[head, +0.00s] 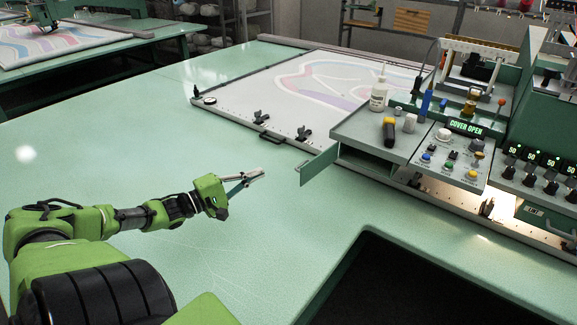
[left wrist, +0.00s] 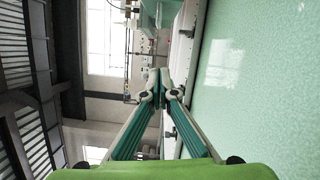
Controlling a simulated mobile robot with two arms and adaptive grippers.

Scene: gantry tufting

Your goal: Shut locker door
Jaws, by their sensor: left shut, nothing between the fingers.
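The locker door (head: 319,166) is a flat green panel in the head view. It stands open, swung out to the left from the locker (head: 366,163) under a grey tray. A small handle shows at its left end. My left gripper (head: 262,171) is to the left of the door over the green table, with a gap between them. Its fingers are closed together and empty. In the left wrist view the closed fingertips (left wrist: 161,84) point away from the camera. I cannot make out the door there. My right gripper is not in view.
The grey tray (head: 370,128) holds a glue bottle (head: 379,91) and a yellow-black tool (head: 389,131). A control panel (head: 453,150) reads "COVER OPEN". A framed cloth (head: 290,90) lies behind. The green table (head: 130,130) is clear around my gripper, with a dark cutout at front right.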

